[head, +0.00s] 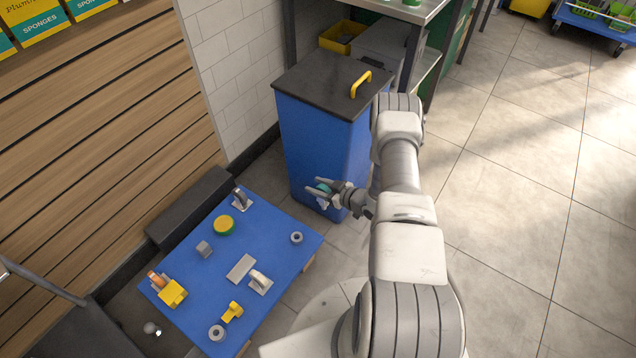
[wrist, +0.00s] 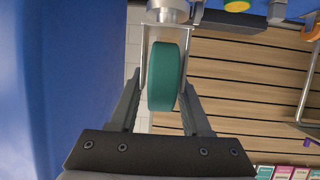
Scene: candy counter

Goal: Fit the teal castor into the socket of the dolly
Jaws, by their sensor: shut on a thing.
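The teal castor (wrist: 163,77) sits between the fingers of my gripper (wrist: 162,95), which is shut on it. Its metal fork and stem point away from the palm, to the top of the wrist view. In the head view only a bit of the teal wheel (head: 322,187) shows at my gripper (head: 319,190), off the far right edge of the dolly. The dolly (head: 205,281) is a low blue board. A grey ring (head: 297,237) near its right corner and another ring (head: 217,333) at its near corner look like sockets.
A tall blue bin (head: 318,150) is close behind my gripper. Open floor lies right.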

